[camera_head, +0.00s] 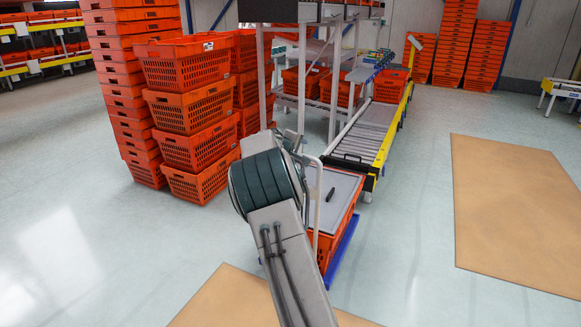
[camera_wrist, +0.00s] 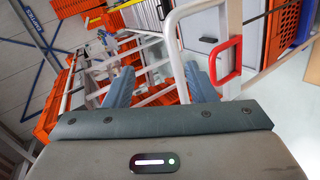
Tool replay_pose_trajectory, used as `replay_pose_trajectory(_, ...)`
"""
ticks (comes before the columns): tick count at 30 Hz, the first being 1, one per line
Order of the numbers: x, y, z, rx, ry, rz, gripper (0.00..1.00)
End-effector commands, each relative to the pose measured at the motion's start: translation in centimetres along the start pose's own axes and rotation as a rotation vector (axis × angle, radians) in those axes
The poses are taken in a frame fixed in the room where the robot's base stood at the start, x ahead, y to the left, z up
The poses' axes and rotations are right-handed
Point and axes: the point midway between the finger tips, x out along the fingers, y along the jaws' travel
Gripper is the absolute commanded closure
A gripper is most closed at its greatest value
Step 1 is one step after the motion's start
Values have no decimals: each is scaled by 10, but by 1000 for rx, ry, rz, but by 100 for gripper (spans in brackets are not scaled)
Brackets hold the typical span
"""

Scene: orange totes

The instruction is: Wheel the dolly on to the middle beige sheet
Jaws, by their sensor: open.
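The dolly is a low blue base (camera_head: 342,250) carrying an orange tote (camera_head: 322,250) with a grey top (camera_head: 338,190), on which a small black item lies. A white tubular handle (camera_head: 317,205) stands at its near left side, partly behind my arm. In the wrist view, a white tube frame (camera_wrist: 236,22) with a red grip (camera_wrist: 225,62) rises just beyond my right finger. Two beige sheets show: one at right (camera_head: 515,210), one at bottom (camera_head: 225,300), partly behind my arm.
Stacks of orange totes (camera_head: 190,115) stand at left of the dolly. A roller conveyor (camera_head: 370,130) with yellow rails and a white rack (camera_head: 335,85) stand close behind it. Bare pale floor (camera_head: 410,250) lies between the dolly and the right sheet.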

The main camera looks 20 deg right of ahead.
Motion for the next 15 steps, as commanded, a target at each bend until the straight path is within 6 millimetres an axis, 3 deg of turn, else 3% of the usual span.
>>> replay_pose_trajectory(1, 17, -15, -9, -44, 10, 26, 49)
replay_pose_trajectory(6, 42, -31, -32, -147, 41, 91, 49)
replay_pose_trajectory(15, 58, -30, -41, -182, 51, 111, 49)
